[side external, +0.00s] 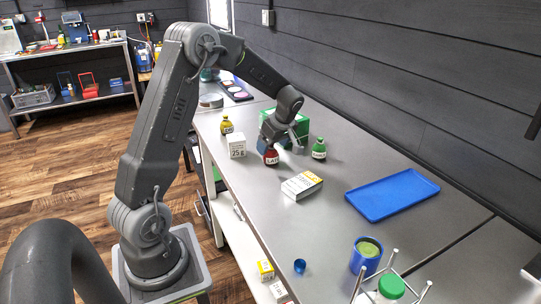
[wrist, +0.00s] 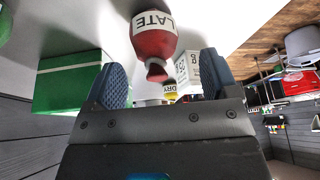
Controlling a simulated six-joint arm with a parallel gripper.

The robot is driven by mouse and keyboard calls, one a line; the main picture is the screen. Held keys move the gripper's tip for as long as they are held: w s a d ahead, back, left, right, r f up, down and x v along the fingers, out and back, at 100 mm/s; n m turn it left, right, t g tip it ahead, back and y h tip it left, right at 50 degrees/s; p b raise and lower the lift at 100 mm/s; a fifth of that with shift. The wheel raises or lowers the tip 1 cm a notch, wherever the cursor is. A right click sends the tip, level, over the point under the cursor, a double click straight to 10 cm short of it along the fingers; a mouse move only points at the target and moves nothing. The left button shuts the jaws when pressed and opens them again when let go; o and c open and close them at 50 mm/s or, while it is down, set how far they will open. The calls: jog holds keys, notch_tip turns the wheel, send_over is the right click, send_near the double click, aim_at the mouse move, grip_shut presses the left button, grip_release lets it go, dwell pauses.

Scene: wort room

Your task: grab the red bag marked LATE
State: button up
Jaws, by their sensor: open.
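The red bag marked LATE (side external: 271,160) stands upright on the grey bench in the side view, with my gripper (side external: 270,142) right above and around its top. In the wrist view the red bag (wrist: 153,45) appears upside down, its white LATE label readable. Its narrow neck points toward my gripper (wrist: 162,70) and lies between the two spread fingers. Gaps show on both sides of the neck, so the fingers are open and not closed on it. My wrist hides part of the bag's top in the side view.
A green box (side external: 297,127) stands close behind the bag. A green bag (side external: 319,149) is to the right, a white 25 g box (side external: 237,146) to the left, a yellow bag (side external: 227,125) beyond it. A flat yellow-white box (side external: 302,186) lies in front; a blue tray (side external: 392,196) is farther right.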

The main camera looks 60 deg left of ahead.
aim_at(271, 152)
jog(key=x, duration=0.4)
jog(key=shift+w+a+f, duration=0.2)
jog(key=shift+w+f, duration=0.05)
jog(key=shift+f, duration=0.05)
jog(key=c, duration=1)
